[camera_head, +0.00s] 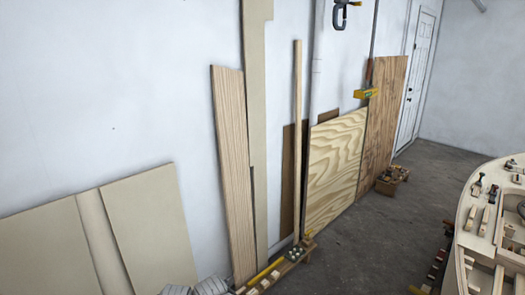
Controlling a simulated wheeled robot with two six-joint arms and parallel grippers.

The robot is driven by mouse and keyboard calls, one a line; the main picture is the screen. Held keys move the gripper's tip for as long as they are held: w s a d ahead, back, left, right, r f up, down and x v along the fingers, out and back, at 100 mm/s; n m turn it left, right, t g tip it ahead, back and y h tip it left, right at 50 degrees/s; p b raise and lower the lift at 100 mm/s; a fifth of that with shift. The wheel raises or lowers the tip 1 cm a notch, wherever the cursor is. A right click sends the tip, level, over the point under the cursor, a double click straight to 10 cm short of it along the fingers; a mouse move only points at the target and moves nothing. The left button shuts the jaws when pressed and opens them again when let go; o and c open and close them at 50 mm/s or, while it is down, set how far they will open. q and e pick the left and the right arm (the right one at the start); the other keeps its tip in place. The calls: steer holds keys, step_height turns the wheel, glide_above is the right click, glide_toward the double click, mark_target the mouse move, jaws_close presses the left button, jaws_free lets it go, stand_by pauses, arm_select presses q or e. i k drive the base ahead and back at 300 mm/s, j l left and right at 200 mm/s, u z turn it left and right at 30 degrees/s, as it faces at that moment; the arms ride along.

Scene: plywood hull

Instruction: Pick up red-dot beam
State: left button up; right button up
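I cannot make out a red dot on any piece of wood. A tall narrow square beam (297,140) stands nearly upright against the white wall, left of the wavy-grained plywood sheet. A wider striped plank (233,170) leans on the wall to its left, and a long pale board (257,110) stands between them.
A low wooden rack (290,262) with small items stands at the wall's foot. Plywood sheets (335,165) lean further right. A wooden hull (485,235) with tools on it fills the right edge. Grey floor (375,235) lies clear between.

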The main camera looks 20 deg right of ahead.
mark_target(482, 230)
steer(key=i+z, duration=0.15)
steer(key=z, duration=0.3)
steer(key=i+z, duration=0.2)
steer(key=z, duration=0.25)
steer(key=i+j+z, duration=0.1)
steer(key=z, duration=0.35)
steer(key=i+j+z, duration=0.15)
steer(key=z, duration=0.35)
steer(key=i+j+z, duration=0.2)
steer(key=z, duration=0.2)
steer(key=i+j+z, duration=0.35)
steer(key=i+j+u, duration=0.2)
steer(key=i+j, duration=0.25)
steer(key=i+j+u, duration=0.15)
steer(key=i+j, duration=0.15)
steer(key=i, duration=0.25)
steer(key=i+l+u, duration=0.15)
steer(key=i, duration=0.35)
steer(key=i+u, duration=0.2)
steer(key=i, duration=0.3)
steer(key=l, duration=0.1)
